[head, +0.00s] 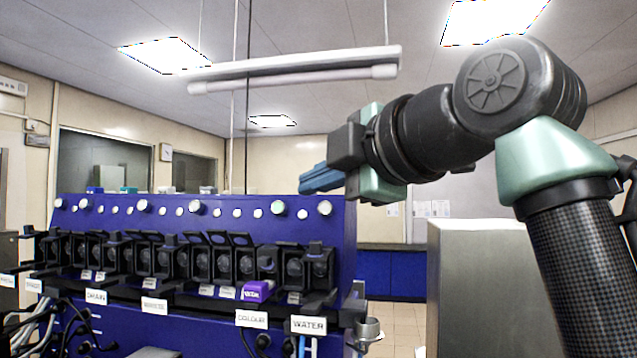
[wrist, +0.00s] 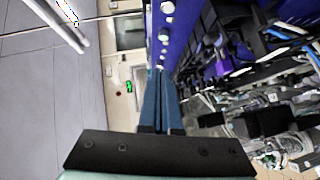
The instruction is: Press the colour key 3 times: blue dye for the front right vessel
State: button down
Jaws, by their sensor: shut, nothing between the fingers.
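A blue pump panel (head: 120,222) stands at the left in the head view, with a row of black pump units along it. A white label reading COLOUR (head: 251,319) hangs at its lower right, and a purple block (head: 257,291) sits just above that label. I cannot tell for sure which part is the colour key. My gripper (head: 303,184) is shut and empty, its blue fingers pointing left, in front of the panel's top right and above the purple block. In the wrist view the fingers (wrist: 156,72) lie together beside the panel. The vessels cannot be made out clearly.
A WATER label (head: 308,325) is right of the COLOUR label, and a DRAIN label (head: 96,297) is further left. Pale round knobs line the panel top. A grey cabinet (head: 475,285) stands at the right. Cables (head: 40,315) hang at the lower left.

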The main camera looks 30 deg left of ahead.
aim_at(279, 209)
jog(key=p+x, duration=0.5)
jog(key=x, duration=0.5)
dwell(0.9)
jog(key=shift+w, duration=0.15)
dwell(0.6)
jog(key=shift+w+a+f+p, duration=0.15)
jog(key=shift+w+a+p, duration=0.05)
jog(key=shift+w+p, duration=0.6)
jog(key=shift+w+p, duration=0.15)
jog(key=shift+p, duration=0.2)
